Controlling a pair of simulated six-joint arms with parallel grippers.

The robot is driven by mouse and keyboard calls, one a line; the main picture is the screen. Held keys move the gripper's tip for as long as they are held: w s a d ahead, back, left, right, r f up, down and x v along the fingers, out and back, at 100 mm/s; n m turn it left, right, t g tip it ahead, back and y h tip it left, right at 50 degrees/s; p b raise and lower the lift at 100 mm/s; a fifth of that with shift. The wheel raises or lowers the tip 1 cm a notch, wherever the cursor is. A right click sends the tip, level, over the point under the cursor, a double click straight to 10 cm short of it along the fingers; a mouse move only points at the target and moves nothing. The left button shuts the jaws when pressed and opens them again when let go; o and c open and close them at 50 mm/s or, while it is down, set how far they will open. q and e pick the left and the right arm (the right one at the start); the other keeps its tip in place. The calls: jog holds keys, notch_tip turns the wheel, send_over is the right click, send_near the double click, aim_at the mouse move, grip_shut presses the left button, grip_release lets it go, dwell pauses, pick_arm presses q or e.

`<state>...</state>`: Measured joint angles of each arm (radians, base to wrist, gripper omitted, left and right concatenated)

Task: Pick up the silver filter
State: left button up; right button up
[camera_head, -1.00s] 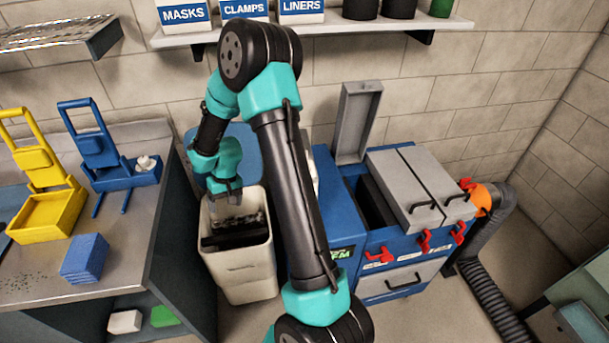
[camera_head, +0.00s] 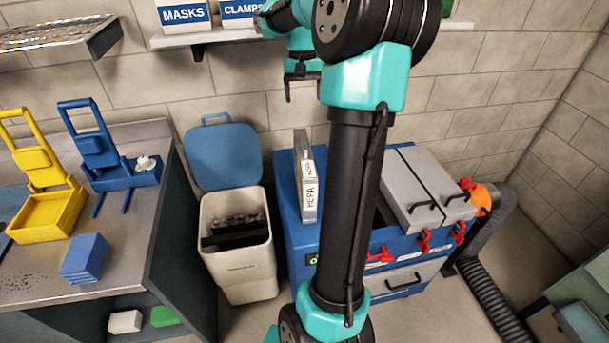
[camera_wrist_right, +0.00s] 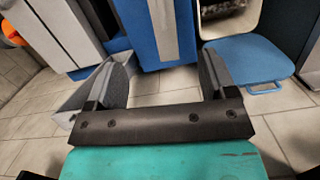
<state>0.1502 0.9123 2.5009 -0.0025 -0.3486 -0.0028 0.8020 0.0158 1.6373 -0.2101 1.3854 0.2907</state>
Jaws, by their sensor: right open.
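The silver filter (camera_head: 309,190), a thin grey upright panel with a HEPA label on its narrow edge, stands on the left part of the blue cabinet's top. My right gripper (camera_head: 302,82) is above and behind it in the head view, partly hidden by my arm. In the right wrist view, its two dark fingers (camera_wrist_right: 164,78) are spread wide with nothing between them. A grey strip against the blue cabinet, apparently the filter (camera_wrist_right: 173,28), shows just beyond the fingers. The gripper and filter are apart. My left gripper is not in view.
The blue cabinet (camera_head: 293,238) has grey lids and red clamps. A beige bin (camera_head: 243,272) with a blue lid (camera_head: 224,157) open against the wall holds dark pieces. A shelf with labelled boxes (camera_head: 183,14) is close to my gripper. A bench (camera_head: 125,240) lies left.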

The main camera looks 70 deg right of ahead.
aim_at(305, 142)
jog(key=shift+f, duration=0.1)
jog(key=f, duration=0.4)
jog(key=a+f, duration=0.1)
jog(key=f, duration=0.3)
jog(key=s+f, duration=0.1)
jog(key=f, duration=0.3)
jog(key=shift+a, duration=0.35)
jog(key=shift+s+a+f, duration=0.1)
jog(key=shift+a+f, duration=0.05)
jog(key=shift+f, duration=0.7)
jog(key=shift+s+a+f, duration=0.1)
jog(key=shift+a+f, duration=0.1)
jog(key=shift+f, duration=0.6)
jog(key=shift+a+f, duration=0.15)
jog(key=shift+f, duration=0.7)
jog(key=shift+c, duration=0.3)
grip_shut()
